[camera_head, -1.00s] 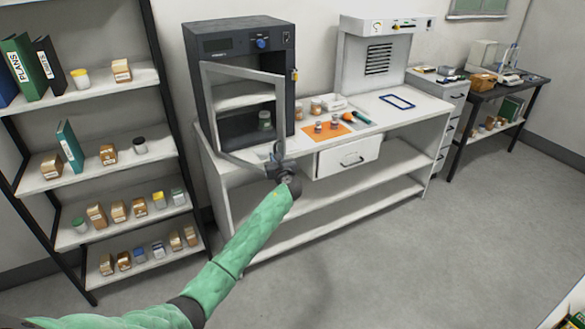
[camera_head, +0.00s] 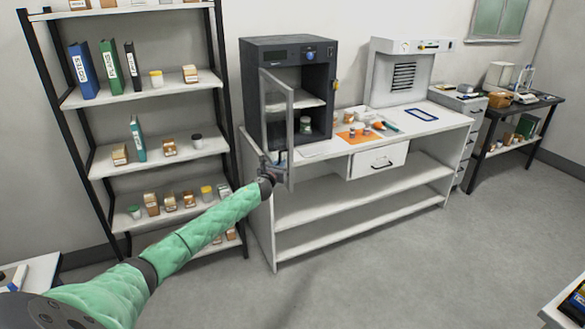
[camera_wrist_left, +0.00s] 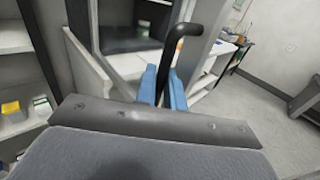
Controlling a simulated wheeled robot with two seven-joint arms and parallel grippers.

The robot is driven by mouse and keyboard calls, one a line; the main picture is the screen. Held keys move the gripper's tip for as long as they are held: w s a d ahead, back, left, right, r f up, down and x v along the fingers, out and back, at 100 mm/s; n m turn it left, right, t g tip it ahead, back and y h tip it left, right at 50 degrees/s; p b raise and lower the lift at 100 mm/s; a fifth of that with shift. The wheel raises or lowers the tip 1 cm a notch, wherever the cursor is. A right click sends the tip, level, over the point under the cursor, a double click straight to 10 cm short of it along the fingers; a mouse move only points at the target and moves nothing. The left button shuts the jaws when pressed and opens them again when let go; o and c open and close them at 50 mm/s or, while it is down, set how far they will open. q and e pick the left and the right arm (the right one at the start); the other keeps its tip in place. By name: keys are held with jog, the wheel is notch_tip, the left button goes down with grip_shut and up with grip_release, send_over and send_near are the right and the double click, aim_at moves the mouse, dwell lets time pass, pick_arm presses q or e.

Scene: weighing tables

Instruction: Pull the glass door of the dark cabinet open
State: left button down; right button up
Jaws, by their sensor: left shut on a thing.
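The dark cabinet (camera_head: 258,50) stands on the left end of the white bench. Its glass door (camera_head: 277,118), in a grey frame, is swung well out from the front on its left side. The open interior shows a shelf and a small jar (camera_head: 305,125). My left gripper (camera_head: 273,168) is at the lower free edge of the door. In the left wrist view, its blue fingers (camera_wrist_left: 163,88) are shut on the black door handle (camera_wrist_left: 182,42). My right gripper is not in view.
A shelf rack (camera_head: 150,92) with binders and boxes stands left of the cabinet. The white bench (camera_head: 320,152) carries an orange mat (camera_head: 352,137) with small jars. The grey floor (camera_head: 400,265) in front is clear.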

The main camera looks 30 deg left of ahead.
pick_arm(q)
jog(key=s+a+m+h+b, duration=0.1)
jog(key=s+a+b, duration=0.1)
jog(key=s+a, duration=0.3)
jog(key=shift+s+a+r, duration=0.2)
jog(key=shift+a+r, duration=0.1)
jog(key=shift+a, duration=0.65)
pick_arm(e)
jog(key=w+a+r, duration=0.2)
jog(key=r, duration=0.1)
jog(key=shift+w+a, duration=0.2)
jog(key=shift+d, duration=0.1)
pick_arm(q)
jog(key=c, duration=1.9)
grip_release()
jog(key=shift+o, duration=1.4)
jog(key=shift+s+a+f, duration=0.1)
jog(key=shift+a+f, duration=0.05)
jog(key=shift+a, duration=0.05)
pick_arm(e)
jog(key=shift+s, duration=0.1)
pick_arm(q)
jog(key=shift+d+f, duration=0.15)
jog(key=shift+f, duration=0.05)
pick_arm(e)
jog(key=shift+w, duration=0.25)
